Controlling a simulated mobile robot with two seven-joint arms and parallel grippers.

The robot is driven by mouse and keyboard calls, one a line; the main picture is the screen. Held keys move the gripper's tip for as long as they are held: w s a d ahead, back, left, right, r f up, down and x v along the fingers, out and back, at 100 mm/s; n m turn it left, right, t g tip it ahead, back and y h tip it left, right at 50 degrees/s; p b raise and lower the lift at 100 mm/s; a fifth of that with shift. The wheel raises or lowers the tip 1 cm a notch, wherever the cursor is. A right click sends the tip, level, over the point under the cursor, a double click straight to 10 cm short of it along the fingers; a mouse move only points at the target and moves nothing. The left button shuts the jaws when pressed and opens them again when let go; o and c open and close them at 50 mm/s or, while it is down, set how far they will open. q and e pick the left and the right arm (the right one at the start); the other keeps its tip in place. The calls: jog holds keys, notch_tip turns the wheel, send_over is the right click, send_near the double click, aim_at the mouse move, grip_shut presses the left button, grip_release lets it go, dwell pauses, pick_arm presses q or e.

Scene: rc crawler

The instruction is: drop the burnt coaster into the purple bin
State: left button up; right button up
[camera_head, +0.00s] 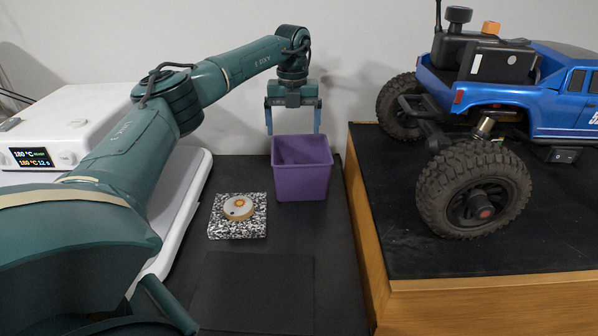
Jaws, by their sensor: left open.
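The purple bin (302,180) stands upright on the dark surface near the back wall. My left gripper (293,128) is directly above the bin's rim, fingers pointing down and spread apart. Nothing shows between the fingers. No burnt coaster can be made out for sure. The bin's floor is hidden by its front wall. My right gripper is not in view.
A white machine with a lit temperature display (32,157) stands at the left, partly behind my left arm. A blue crawler with big tyres (473,190) sits on a raised wood-edged black platform (420,262) at the right. A flat dark mat (255,285) lies clear in front.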

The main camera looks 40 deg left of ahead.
pick_arm(q)
notch_tip(320, 180, up, 10)
jog(key=shift+f, duration=0.2)
jog(key=shift+f, duration=0.1)
dwell(0.4)
